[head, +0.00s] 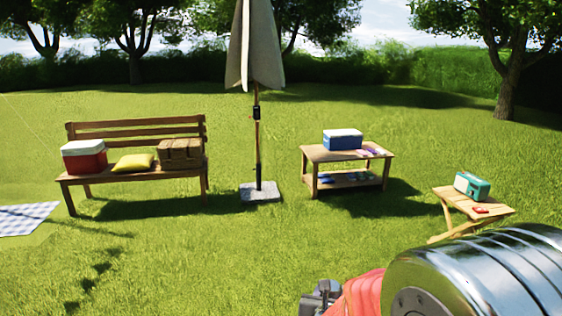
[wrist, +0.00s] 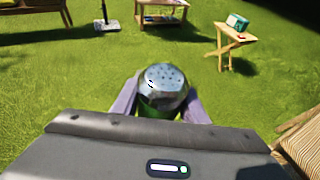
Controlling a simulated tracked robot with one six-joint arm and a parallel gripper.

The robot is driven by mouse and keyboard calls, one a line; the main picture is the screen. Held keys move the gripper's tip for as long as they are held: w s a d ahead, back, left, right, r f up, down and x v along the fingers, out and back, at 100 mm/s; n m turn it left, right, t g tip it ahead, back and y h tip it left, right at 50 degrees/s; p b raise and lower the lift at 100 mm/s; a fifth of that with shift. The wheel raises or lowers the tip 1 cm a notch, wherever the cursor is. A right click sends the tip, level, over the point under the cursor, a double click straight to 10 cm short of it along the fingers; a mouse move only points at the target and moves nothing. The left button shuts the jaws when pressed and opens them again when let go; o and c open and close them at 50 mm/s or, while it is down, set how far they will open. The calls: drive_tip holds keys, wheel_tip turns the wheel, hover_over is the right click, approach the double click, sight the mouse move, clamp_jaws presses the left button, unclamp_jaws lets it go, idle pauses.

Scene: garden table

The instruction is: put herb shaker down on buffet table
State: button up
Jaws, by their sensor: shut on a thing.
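The herb shaker (wrist: 163,88) has a silver perforated cap and a green body, and shows in the wrist view. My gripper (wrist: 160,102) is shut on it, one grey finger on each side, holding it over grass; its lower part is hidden. A wooden two-level table (head: 312,152), which may be the buffet table, stands some way off in the head view. A blue cooler (head: 342,139) and small colourful items are on its top, with more on its shelf. Part of this table shows at the top of the wrist view (wrist: 143,19).
A folding side table (head: 462,205) at right holds a teal box (head: 472,186). A parasol (head: 256,50) in a stone base (head: 260,192) stands left of the two-level table. A bench (head: 135,129) is further left. Wooden slats (wrist: 302,135) show at the wrist view's right edge. Open grass lies between.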

drive_tip(key=f, duration=0.2)
drive_tip(key=s+f, duration=0.1)
drive_tip(key=f, duration=0.2)
drive_tip(key=shift+s+f, duration=0.25)
drive_tip(key=shift+f, duration=0.15)
drive_tip(key=shift+w, duration=0.1)
